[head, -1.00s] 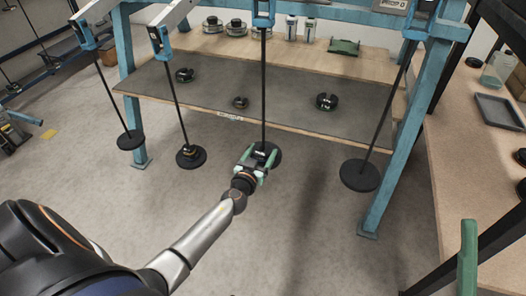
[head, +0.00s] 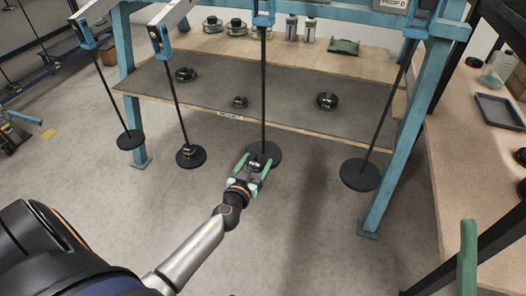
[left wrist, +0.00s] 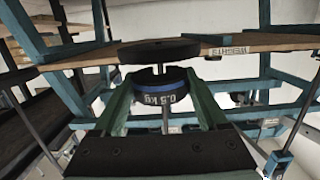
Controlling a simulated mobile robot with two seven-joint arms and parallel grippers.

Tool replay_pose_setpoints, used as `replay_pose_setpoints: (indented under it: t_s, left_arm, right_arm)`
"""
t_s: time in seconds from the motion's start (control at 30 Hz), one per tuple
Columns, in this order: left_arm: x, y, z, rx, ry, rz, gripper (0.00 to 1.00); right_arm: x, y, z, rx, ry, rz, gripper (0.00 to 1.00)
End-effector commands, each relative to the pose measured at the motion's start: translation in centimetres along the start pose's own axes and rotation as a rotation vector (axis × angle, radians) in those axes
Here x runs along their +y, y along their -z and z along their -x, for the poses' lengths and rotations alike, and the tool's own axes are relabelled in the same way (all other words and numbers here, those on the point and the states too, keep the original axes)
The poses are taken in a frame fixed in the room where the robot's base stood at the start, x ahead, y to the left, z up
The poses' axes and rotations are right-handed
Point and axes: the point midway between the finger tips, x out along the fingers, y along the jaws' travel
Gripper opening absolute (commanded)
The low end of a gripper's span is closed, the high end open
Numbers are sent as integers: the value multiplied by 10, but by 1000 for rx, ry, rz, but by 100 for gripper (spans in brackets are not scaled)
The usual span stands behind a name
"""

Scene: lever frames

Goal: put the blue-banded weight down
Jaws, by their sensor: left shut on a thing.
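My left gripper (head: 246,170) is shut on the blue-banded weight (left wrist: 158,88), a dark slotted disc marked 0.5 kg with a blue stripe. In the head view the weight (head: 255,162) sits between the green fingers, at the near edge of the round pan (head: 272,150) of the middle hanging rod (head: 264,95). The left wrist picture is upside down; there the pan (left wrist: 160,51) shows close to the weight. I cannot tell whether they touch. A green finger-like part (head: 467,260), seemingly of my right gripper, shows at the lower right; its opening is not visible.
Other rods hang with pans at left (head: 130,140), left of centre (head: 191,157) and right (head: 360,175). The left-of-centre pan bears a small weight. Dark weights lie on the grey mat (head: 290,113) behind. A blue post (head: 405,130) and wooden bench (head: 455,175) stand at right.

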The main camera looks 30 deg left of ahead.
Motion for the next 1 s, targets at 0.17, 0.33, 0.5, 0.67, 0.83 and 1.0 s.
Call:
replay_pose_setpoints:
  t_s: [0.17,0.33,0.5,0.67,0.83,1.0]
  left_arm:
    - [0,2,4,4,0,-1,2]
    - [0,2,4,4,0,0,2]
    - [0,3,4,5,1,0,2]
    - [0,9,4,8,4,1,2]
    - [0,24,6,9,10,1,2]
    - [6,55,15,11,18,0,2]
  right_arm:
    - [0,0,0,0,0,0,91]
    - [0,0,0,0,0,0,91]
    - [0,0,0,0,0,0,91]
    - [0,0,0,0,0,0,91]
    - [0,0,0,0,0,0,91]
    - [0,0,0,0,0,-1,91]
